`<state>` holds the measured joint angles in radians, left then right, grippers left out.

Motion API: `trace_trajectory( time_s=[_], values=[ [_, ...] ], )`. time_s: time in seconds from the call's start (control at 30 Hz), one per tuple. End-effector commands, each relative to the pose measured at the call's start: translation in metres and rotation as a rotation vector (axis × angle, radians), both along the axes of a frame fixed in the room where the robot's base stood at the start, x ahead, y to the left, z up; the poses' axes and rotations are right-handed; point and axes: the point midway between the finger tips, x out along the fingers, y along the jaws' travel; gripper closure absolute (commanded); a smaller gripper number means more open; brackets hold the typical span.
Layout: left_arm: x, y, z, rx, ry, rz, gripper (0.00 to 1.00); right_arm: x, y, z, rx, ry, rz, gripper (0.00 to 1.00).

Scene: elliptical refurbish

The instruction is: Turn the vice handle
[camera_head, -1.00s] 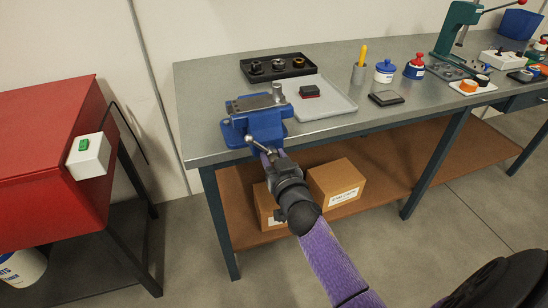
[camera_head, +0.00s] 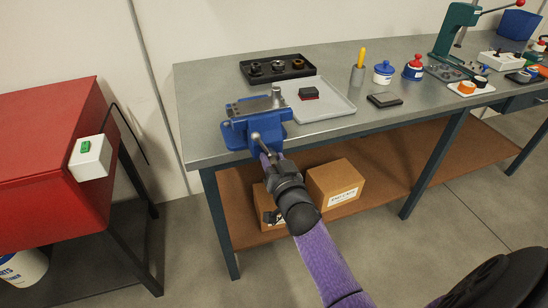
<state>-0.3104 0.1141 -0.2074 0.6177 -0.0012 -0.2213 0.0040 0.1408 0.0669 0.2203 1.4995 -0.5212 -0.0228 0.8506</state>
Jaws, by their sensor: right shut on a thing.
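The blue vice (camera_head: 238,133) with a grey metal top is mounted at the front left edge of the workbench. Its metal handle (camera_head: 257,139) sticks out at the front, with its upper end just above the gripper. My right gripper (camera_head: 268,157) is at the front of the vice and shut on the vice handle; the fingertips are partly hidden by the wrist. My purple right arm reaches up to it from the bottom of the view. My left gripper is not in view.
The grey workbench (camera_head: 215,150) carries a black tray (camera_head: 293,75) with round parts and a grey tray (camera_head: 335,108) behind the vice. Cardboard boxes (camera_head: 335,184) stand on the shelf below the gripper. A red cabinet (camera_head: 45,150) stands at the left, with clear floor between.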

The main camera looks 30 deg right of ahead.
Motion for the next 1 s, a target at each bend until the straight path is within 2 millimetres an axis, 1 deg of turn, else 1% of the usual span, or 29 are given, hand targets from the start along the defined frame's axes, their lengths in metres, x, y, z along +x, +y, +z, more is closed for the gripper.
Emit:
trace_trajectory(
  time_s=[0.03, 0.5, 0.7, 1.0],
  values=[
    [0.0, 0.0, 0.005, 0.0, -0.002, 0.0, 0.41, 0.001, 0.001, 0.005, 0.04, -0.015, 0.001, 1.0],
    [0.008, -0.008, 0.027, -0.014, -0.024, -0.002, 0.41, 0.001, -0.001, 0.006, 0.473, -0.122, 0.001, 1.0],
    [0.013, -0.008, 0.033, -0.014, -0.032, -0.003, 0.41, 0.001, -0.001, 0.006, 0.657, -0.168, 0.003, 1.0],
    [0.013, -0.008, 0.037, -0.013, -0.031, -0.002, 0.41, 0.001, -0.002, 0.005, 0.933, -0.237, 0.004, 1.0]
  ],
)
